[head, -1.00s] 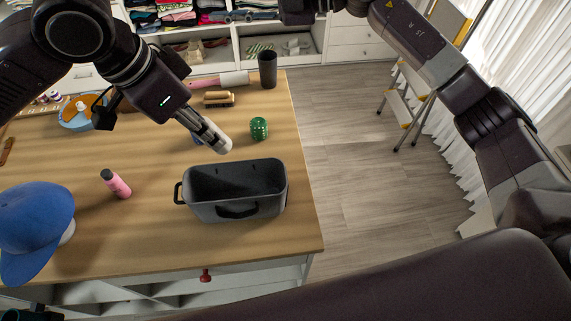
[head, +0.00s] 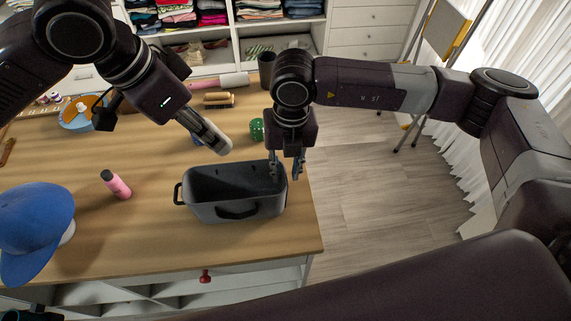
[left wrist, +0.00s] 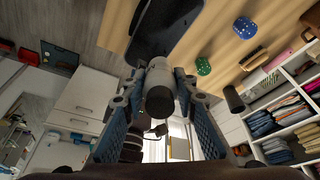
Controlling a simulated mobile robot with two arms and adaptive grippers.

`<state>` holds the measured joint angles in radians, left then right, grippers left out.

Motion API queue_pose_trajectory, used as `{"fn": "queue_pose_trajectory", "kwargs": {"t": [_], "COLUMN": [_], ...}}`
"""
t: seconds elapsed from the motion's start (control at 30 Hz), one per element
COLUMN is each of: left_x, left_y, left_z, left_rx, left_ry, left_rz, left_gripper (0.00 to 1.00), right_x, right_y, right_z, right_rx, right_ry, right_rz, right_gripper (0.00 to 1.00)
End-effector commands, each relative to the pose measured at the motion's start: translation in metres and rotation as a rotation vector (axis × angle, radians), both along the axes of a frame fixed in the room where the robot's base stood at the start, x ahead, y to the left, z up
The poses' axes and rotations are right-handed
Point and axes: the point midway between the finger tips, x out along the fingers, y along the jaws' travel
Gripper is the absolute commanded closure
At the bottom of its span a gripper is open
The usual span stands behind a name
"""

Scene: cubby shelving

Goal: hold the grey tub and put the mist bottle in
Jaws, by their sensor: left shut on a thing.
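The grey tub (head: 236,211) stands upright on the wooden table near its right edge, with dark handles. My left gripper (left wrist: 160,92) is shut on the mist bottle, a pale cylinder with a dark end. In the head view the mist bottle (head: 213,137) is tilted, its lower end above the tub's back left rim. The tub also shows in the left wrist view (left wrist: 160,25). My right gripper (head: 285,177) points down with fingers apart at the tub's right end wall; I cannot tell whether it touches.
A green die (head: 257,130) stands behind the tub. A pink bottle (head: 117,184) and a blue cap (head: 36,225) are to the left. A brush (head: 219,99) and a dark cup (head: 267,69) stand farther back. The table in front of the tub is clear.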

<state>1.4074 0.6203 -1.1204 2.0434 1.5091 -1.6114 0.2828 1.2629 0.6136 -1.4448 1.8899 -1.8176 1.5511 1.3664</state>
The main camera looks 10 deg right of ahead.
Motion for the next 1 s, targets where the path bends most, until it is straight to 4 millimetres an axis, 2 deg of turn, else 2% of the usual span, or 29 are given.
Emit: {"fn": "queue_pose_trajectory", "kwargs": {"t": [0.3, 0.5, 0.7, 1.0], "left_x": [0.0, 0.0, 0.0, 0.0], "left_y": [0.0, 0.0, 0.0, 0.0], "left_z": [0.0, 0.0, 0.0, 0.0], "left_rx": [-0.001, -0.001, -0.001, -0.001], "left_ry": [0.0, 0.0, 0.0, 0.0], "left_rz": [0.0, 0.0, 0.0, 0.0], "left_gripper": [1.0, 1.0, 1.0, 1.0], "right_x": [0.0, 0.0, 0.001, 0.001], "right_y": [0.003, 0.005, 0.006, 0.006], "right_z": [-0.06, -0.091, -0.106, -0.109], "right_rx": [0.002, 0.003, 0.003, 0.004], "right_ry": [0.005, 0.003, 0.003, 0.002], "right_rz": [-0.001, 0.0, -0.001, 0.0], "right_gripper": [0.77, 0.77, 0.77, 0.77]}}
